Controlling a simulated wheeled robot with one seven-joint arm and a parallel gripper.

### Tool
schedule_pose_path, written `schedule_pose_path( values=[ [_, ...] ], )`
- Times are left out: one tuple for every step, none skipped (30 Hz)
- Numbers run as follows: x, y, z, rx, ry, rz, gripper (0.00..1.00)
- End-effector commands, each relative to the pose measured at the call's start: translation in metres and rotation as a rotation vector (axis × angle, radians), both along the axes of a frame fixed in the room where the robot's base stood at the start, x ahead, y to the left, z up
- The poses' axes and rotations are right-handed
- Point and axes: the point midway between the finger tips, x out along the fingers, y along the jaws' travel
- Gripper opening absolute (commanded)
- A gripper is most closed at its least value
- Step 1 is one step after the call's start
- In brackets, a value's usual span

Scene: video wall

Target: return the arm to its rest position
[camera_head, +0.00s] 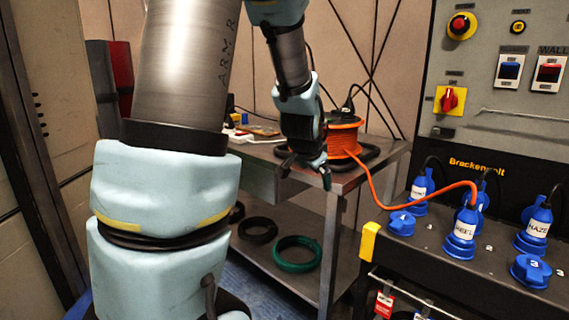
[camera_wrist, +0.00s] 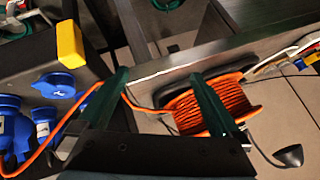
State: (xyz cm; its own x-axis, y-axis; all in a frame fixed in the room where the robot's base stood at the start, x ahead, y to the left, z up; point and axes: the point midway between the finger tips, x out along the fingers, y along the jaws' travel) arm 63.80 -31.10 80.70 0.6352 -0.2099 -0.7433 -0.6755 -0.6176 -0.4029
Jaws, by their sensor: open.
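My gripper (camera_head: 306,168) is in front of the metal table in the head view, with its fingers pointing down and spread apart. Nothing shows between them. In the wrist view my gripper (camera_wrist: 158,98) has its two dark green fingers wide apart. My arm is large at the left of the head view and bends over to the gripper. An orange cable reel (camera_head: 344,136) stands on the table just behind and right of the gripper; it also shows in the wrist view (camera_wrist: 205,108), partly behind the right finger.
The metal table (camera_head: 375,160) has green and dark coils on its lower shelf. At right, a control panel (camera_head: 500,100) rises above a bench with several blue plugs (camera_head: 462,235). An orange cable (camera_head: 385,203) runs from the reel to one plug. A red-black cabinet (camera_head: 108,80) stands behind my arm.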

Motion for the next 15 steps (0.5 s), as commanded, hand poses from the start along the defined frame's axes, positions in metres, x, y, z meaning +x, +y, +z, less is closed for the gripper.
schedule_pose_path(
  values=[
    [-0.017,0.029,-0.011,-0.028,0.087,0.100,1.00],
    [-0.029,0.042,-0.018,-0.046,0.139,0.158,1.00],
    [-0.044,0.058,-0.025,-0.064,0.202,0.230,1.00],
    [-0.054,0.068,-0.030,-0.077,0.245,0.280,1.00],
    [-0.065,0.077,-0.034,-0.087,0.284,0.326,1.00],
    [-0.078,0.088,-0.039,-0.100,0.331,0.386,1.00],
    [-0.088,0.095,-0.042,-0.108,0.364,0.428,1.00],
    [-0.097,0.102,-0.045,-0.116,0.396,0.469,1.00],
    [-0.109,0.111,-0.049,-0.125,0.434,0.520,1.00],
    [-0.118,0.116,-0.051,-0.130,0.460,0.558,1.00],
    [-0.126,0.122,-0.053,-0.136,0.486,0.594,1.00],
    [-0.138,0.129,-0.056,-0.142,0.520,0.643,1.00],
    [-0.147,0.133,-0.057,-0.146,0.543,0.678,1.00],
    [-0.156,0.138,-0.059,-0.150,0.568,0.714,1.00],
    [-0.167,0.144,-0.061,-0.154,0.598,0.761,1.00]
  ],
)
